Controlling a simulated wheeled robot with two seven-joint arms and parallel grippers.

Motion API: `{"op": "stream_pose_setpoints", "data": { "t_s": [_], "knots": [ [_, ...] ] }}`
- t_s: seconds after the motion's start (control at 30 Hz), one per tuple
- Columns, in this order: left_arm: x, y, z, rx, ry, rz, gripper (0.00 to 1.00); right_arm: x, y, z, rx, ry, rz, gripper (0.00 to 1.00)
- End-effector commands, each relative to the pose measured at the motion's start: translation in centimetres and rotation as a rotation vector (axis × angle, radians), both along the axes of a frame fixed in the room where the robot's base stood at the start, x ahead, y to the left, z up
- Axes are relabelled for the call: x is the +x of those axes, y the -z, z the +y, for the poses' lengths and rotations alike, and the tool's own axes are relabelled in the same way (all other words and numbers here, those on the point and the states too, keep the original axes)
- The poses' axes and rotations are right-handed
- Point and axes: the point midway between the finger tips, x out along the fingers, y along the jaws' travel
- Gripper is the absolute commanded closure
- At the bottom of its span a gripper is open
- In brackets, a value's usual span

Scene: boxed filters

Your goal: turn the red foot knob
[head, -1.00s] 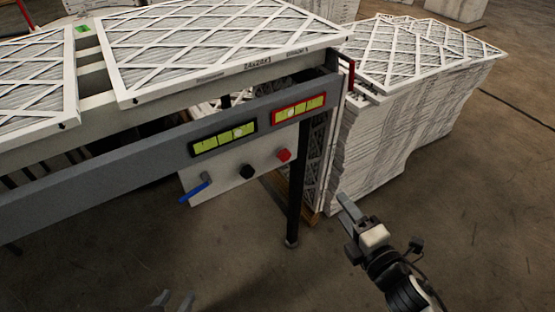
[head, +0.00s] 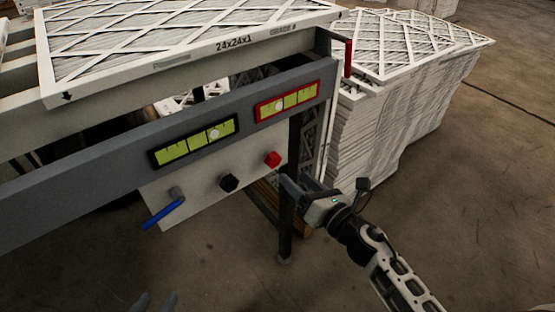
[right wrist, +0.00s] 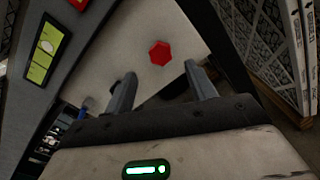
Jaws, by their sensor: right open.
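The red foot knob (head: 272,159) sits on the white panel (head: 207,187) under the grey conveyor rail, right of a black knob (head: 229,182). In the right wrist view the red knob (right wrist: 160,53) is a hexagon just beyond the fingertips, between the lines of the two fingers. My right gripper (head: 287,184) is open and empty, close to the panel, a little below and right of the red knob; its fingers also show in the right wrist view (right wrist: 160,84). My left gripper (head: 155,303) shows only dimly at the bottom edge, its jaw state unclear.
A blue-handled lever (head: 164,214) is left of the knobs. A black-framed level (head: 196,141) and a red-framed level (head: 288,102) are on the rail. A dark leg (head: 285,225) stands beside my right gripper. Stacked filters (head: 390,130) stand to the right.

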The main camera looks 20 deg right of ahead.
Motion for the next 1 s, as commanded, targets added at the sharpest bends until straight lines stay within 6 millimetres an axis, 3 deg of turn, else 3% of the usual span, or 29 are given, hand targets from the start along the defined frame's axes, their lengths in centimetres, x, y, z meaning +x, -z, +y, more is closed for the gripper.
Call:
{"op": "stream_pose_setpoints", "data": {
  "t_s": [0.1,0.33,0.5,0.8,0.83,1.0],
  "knots": [
    [0.0,-0.1,0.0,0.000,-0.001,0.001,0.64,2.6,-0.2,1.0,0.002,0.001,-0.003,0.44],
    [0.1,0.0,0.0,-0.001,-0.002,0.002,0.64,6.2,0.0,2.2,0.002,0.001,-0.001,0.44],
    [0.1,0.0,0.1,-0.001,-0.003,0.001,0.64,7.3,0.0,2.7,0.001,0.000,0.000,0.44],
    [0.1,0.0,0.1,-0.001,-0.003,0.001,0.64,7.5,0.0,2.8,0.002,0.001,0.001,0.44],
    [0.1,0.0,0.0,-0.001,-0.003,0.001,0.64,7.5,0.0,2.8,0.002,0.000,0.001,0.47],
    [0.1,0.0,0.0,-0.001,-0.003,0.000,0.64,7.5,0.0,2.7,0.002,0.000,0.001,0.89]
  ]
}}
